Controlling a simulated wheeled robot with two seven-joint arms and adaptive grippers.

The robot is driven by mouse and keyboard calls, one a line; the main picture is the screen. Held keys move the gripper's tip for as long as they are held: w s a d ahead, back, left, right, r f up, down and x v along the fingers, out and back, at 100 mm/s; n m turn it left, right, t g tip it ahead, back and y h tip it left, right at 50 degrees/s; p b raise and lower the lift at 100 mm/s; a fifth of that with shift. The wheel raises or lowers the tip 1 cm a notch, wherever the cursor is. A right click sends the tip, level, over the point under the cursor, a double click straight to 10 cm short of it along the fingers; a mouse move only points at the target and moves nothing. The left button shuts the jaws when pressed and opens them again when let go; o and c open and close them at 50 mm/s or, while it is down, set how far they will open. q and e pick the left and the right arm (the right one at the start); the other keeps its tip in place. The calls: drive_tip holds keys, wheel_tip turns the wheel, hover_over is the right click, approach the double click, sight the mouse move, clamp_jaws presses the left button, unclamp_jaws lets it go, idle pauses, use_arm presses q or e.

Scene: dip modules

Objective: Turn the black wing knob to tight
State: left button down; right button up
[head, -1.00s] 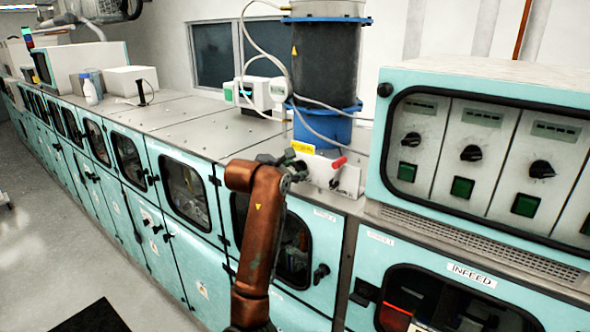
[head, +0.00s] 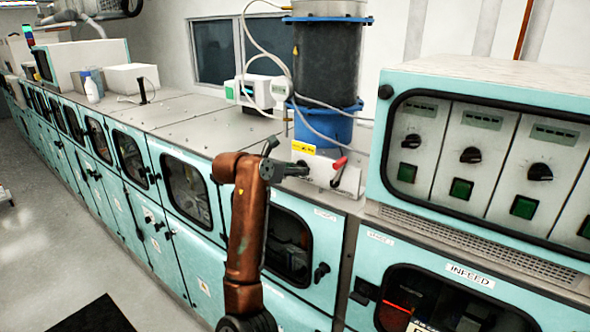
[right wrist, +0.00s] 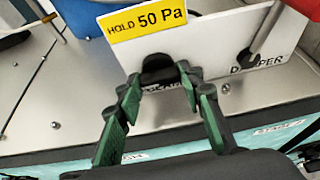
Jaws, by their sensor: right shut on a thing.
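The black wing knob (right wrist: 158,69) sits on a white plate (right wrist: 212,44) under a yellow "HOLD 50 Pa" label (right wrist: 148,21). In the right wrist view my right gripper (right wrist: 158,78) has its two green-padded fingers on either side of the knob, shut on it. The word below the knob is partly hidden by the knob and fingers. In the head view my right gripper (head: 300,170) reaches from the brown arm to the plate's left part and hides the knob. My left gripper is not in view.
A red-tipped lever (head: 340,162), over the word "DAMPER", stands on the plate right of the knob. A blue-flanged dark cylinder (head: 327,65) with white hoses rises behind. A teal panel of dials (head: 470,155) stands to the right.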

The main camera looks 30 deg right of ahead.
drive_tip(key=o, duration=0.9)
drive_tip(key=shift+a, duration=0.1)
drive_tip(key=v, duration=1.2)
drive_tip(key=shift+f, duration=0.1)
